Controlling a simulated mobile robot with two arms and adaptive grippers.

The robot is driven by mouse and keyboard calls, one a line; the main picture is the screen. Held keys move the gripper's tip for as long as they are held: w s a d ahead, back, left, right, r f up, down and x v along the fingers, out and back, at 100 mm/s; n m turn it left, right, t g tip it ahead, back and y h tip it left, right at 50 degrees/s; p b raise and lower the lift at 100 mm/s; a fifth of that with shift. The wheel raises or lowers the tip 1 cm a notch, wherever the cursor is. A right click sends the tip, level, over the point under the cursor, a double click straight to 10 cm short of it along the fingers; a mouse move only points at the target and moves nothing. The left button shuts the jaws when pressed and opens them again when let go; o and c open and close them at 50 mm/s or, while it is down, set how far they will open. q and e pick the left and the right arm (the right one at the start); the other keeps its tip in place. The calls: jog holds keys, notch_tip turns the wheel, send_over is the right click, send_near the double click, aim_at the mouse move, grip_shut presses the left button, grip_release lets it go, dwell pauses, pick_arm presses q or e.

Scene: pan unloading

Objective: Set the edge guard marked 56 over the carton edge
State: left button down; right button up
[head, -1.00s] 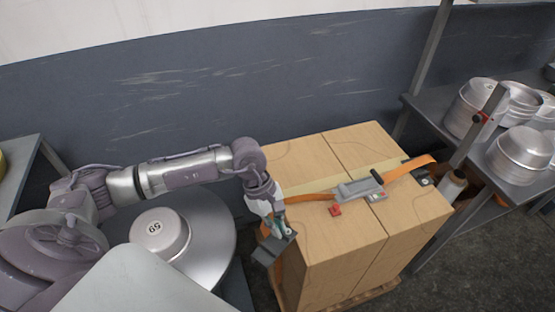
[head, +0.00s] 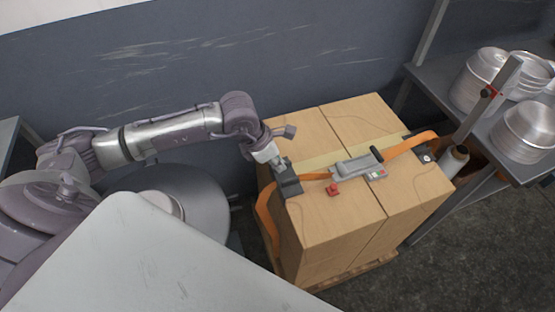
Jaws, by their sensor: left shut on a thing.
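The dark grey edge guard (head: 289,185) is at the upper left edge of the carton stack (head: 335,222), where the orange strap (head: 267,208) bends over that edge. It looks seated on or very close to the edge; full contact cannot be told. No number is readable on it. My left gripper (head: 281,165) is shut on the guard from above and behind. A second dark guard (head: 424,154) sits on the right edge under the strap. My right gripper is out of view.
A grey strapping tool (head: 355,168) and a red piece (head: 333,189) lie on the carton top. A rack with metal pans (head: 528,130) stands right, with an upright post (head: 488,98) before it. A round metal surface (head: 205,205) is left of the cartons.

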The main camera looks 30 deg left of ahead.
pick_arm(q)
jog(key=shift+f+b, duration=0.5)
jog(key=shift+f, duration=0.4)
jog(key=shift+f+b, duration=0.75)
jog(key=shift+f, duration=0.5)
jog(key=shift+f+b, duration=1.35)
jog(key=shift+f, duration=0.25)
jog(key=c, duration=1.2)
grip_release()
jog(key=shift+r, duration=0.1)
